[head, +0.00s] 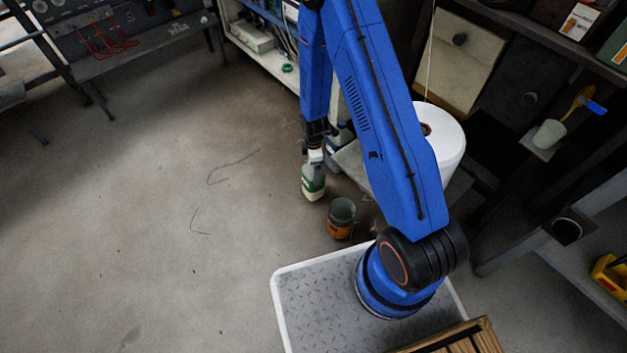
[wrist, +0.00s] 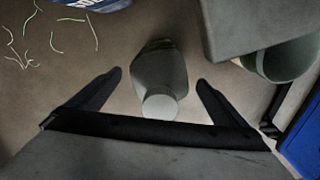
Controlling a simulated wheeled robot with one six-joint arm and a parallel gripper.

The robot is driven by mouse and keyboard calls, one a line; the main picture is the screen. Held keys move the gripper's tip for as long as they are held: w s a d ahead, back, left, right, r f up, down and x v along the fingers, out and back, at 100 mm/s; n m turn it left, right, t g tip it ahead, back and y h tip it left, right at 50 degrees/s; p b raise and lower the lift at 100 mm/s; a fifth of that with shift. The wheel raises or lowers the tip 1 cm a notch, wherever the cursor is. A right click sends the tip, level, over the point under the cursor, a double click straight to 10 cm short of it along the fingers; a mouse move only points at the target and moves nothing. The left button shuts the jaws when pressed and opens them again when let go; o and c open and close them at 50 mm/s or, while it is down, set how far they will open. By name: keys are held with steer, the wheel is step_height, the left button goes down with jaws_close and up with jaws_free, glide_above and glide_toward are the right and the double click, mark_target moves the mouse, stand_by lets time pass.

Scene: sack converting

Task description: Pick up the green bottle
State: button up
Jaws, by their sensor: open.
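The green bottle (head: 313,186), with a pale band, is below the end of my arm in the head view. In the wrist view the bottle (wrist: 160,72) looks grey-green, with a pale round cap (wrist: 160,105) facing the camera. My gripper (wrist: 160,78) is open, with one black finger on each side of the bottle and a visible gap on both sides. My gripper (head: 316,157) is small and partly unclear in the head view. The bottle's base is hidden from the wrist view.
A dark green and orange can (head: 341,217) stands right of the bottle. A white roll (head: 442,142) stands behind my arm. In the wrist view a grey block (wrist: 258,28) and a round container (wrist: 285,60) are at upper right. Open floor (head: 150,210) lies left.

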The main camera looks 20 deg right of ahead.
steer(key=c, duration=2.2)
steer(key=shift+o, duration=0.2)
steer(key=shift+r, duration=0.1)
